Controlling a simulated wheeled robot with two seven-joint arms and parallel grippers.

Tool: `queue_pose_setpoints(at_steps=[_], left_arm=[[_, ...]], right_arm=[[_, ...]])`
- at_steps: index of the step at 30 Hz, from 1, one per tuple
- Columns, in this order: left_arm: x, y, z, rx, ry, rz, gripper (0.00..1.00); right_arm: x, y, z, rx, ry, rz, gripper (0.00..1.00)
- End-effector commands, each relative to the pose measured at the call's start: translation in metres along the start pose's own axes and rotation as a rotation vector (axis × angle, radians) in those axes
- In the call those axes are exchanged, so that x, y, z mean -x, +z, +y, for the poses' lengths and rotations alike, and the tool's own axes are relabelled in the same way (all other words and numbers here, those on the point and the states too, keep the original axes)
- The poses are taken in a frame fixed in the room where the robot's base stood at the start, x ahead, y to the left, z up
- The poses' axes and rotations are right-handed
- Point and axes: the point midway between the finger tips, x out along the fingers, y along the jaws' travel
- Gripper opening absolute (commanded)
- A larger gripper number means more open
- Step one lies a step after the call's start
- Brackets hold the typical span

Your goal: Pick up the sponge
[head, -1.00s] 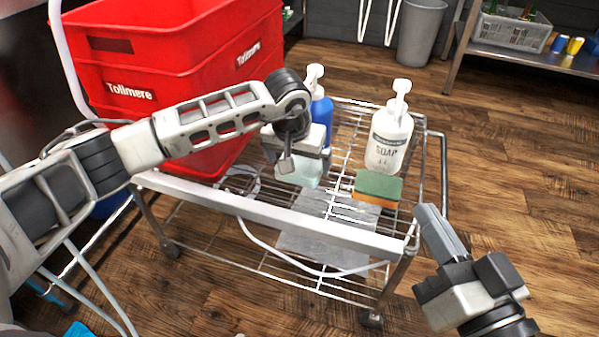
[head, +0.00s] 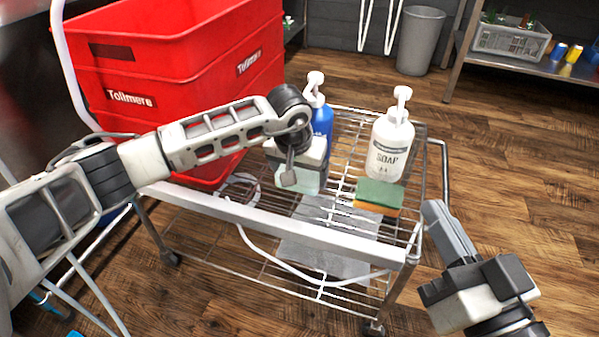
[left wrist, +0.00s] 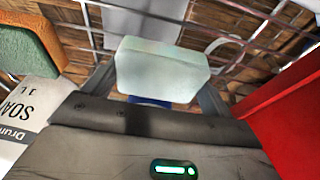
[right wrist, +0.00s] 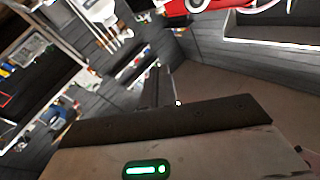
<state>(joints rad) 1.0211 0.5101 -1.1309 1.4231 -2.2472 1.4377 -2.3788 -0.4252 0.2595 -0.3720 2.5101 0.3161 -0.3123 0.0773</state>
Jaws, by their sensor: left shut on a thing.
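A sponge (head: 378,196), green on top and orange below, lies on the wire cart's top shelf in front of the white soap bottle. It also shows at the upper left of the left wrist view (left wrist: 30,50). My left gripper (head: 301,164) is shut on a pale greenish block (left wrist: 160,70), which sits between its two fingers; the block also shows below the gripper in the head view (head: 305,181). The gripper is left of the green-and-orange sponge, apart from it. My right gripper (head: 436,212) is shut and empty, beside the cart's right end.
The wire cart (head: 270,222) carries stacked red crates (head: 185,80) at left, a blue pump bottle (head: 322,118) behind my left gripper and a white soap bottle (head: 390,148). A grey sheet (head: 325,235) shows at the cart's middle. A grey bin (head: 420,40) stands behind.

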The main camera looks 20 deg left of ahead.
Motion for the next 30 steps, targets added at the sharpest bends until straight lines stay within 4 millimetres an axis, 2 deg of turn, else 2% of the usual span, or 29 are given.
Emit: queue_pose_setpoints(at_steps=[2,8,18,24,30], left_arm=[[0.008,-0.003,0.000,0.000,0.000,0.002,0.64],[0.035,-0.009,0.001,-0.003,0.000,0.003,0.64],[0.101,0.015,0.029,-0.005,0.000,0.004,0.64],[0.128,0.045,0.055,-0.007,0.001,0.002,0.64],[0.146,0.067,0.073,-0.003,0.001,0.002,0.64]], right_arm=[[0.000,0.001,-0.002,-0.024,0.002,-0.024,0.00],[0.015,0.028,-0.005,-0.201,0.054,-0.183,0.00],[0.021,0.036,-0.001,-0.139,0.098,-0.278,0.00],[0.023,0.040,0.002,-0.085,0.120,-0.318,0.00],[0.025,0.040,0.004,-0.047,0.130,-0.336,0.00]])
